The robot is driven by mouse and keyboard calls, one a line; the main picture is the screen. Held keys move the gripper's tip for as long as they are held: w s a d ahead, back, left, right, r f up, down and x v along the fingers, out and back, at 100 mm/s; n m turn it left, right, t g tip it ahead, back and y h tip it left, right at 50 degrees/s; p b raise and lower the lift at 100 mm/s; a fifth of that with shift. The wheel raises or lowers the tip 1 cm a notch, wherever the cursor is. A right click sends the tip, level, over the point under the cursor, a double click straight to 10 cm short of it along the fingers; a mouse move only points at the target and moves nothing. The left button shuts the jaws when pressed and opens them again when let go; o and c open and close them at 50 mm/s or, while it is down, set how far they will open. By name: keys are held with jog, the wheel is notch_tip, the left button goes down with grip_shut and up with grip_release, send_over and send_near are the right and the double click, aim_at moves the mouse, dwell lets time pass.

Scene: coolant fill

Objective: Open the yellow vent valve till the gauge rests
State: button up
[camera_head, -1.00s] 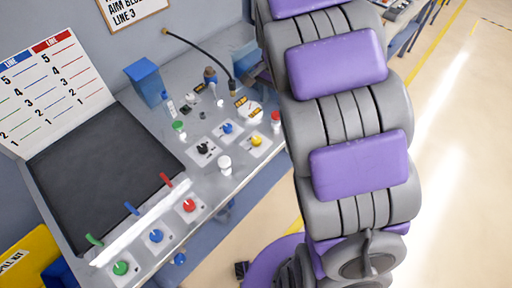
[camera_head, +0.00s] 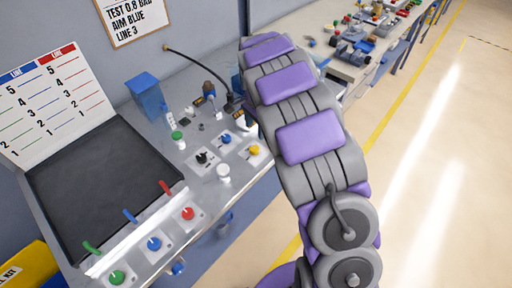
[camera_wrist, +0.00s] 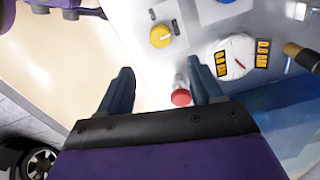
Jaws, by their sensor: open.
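The yellow vent valve (camera_head: 254,150) is a round knob on a pale square plate at the right of the panel. In the wrist view the yellow knob (camera_wrist: 160,36) lies beyond my fingertips, apart from them. The gauge (camera_wrist: 234,57) has a white face, a red needle and orange labels, one reading 0.8 BAR. My gripper (camera_wrist: 161,78) is open, with nothing clamped. A red-capped vial (camera_wrist: 181,97) shows between the fingers, nearer the right one; I cannot tell whether it touches. In the head view my arm hides most of the gripper and the vial.
Blue (camera_head: 225,138) and black (camera_head: 202,158) knobs sit beside the yellow one. Red (camera_head: 188,213), blue (camera_head: 154,243) and green (camera_head: 118,277) knobs line the front edge. A black hose (camera_head: 200,62) arches behind. The floor at right is clear.

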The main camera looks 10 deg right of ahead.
aim_at(254, 148)
jog(key=f, duration=0.3)
jog(key=f+b, duration=0.1)
jog(key=f, duration=0.5)
jog(key=shift+a+f+b, duration=0.15)
jog(key=shift+a+b, duration=0.15)
jog(key=shift+b, duration=0.1)
jog(key=shift+d+f, duration=0.2)
jog(key=shift+f, duration=0.35)
jog(key=shift+a, duration=0.35)
jog(key=shift+c, duration=0.8)
jog(key=shift+d, duration=0.15)
jog(key=c, duration=0.9)
